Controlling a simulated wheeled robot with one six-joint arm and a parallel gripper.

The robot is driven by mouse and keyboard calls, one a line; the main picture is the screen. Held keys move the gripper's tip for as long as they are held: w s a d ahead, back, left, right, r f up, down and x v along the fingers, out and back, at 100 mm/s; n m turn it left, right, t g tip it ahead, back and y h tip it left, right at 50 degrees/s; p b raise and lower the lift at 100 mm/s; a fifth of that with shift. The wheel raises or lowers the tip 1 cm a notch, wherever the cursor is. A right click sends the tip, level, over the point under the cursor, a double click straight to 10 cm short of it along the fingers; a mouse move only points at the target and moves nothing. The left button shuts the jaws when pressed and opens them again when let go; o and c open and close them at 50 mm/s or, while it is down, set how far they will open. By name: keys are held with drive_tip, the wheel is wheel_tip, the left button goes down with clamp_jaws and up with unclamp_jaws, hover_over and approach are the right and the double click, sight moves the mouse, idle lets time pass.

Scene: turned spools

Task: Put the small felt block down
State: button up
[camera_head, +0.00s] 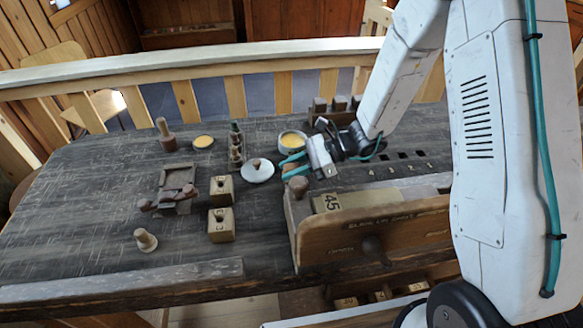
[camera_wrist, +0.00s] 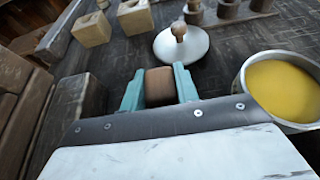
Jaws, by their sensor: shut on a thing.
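My gripper (camera_head: 291,168) has teal fingers. In the wrist view my gripper (camera_wrist: 160,86) is shut on a small brown block, the felt block (camera_wrist: 160,87), with one finger on each side of it. The gripper is over the dark workbench (camera_head: 90,200), just right of a white lid with a brown knob (camera_head: 257,171) and near a tin of yellow stuff (camera_head: 292,140). I cannot tell whether the block touches the bench.
Two pale wooden cubes with holes (camera_head: 221,190) (camera_head: 221,225) stand to the left. A dark rack (camera_head: 335,108) stands behind. The bench's left side has bare room.

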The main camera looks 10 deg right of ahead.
drive_tip(key=shift+f, duration=0.1)
drive_tip(key=o, duration=1)
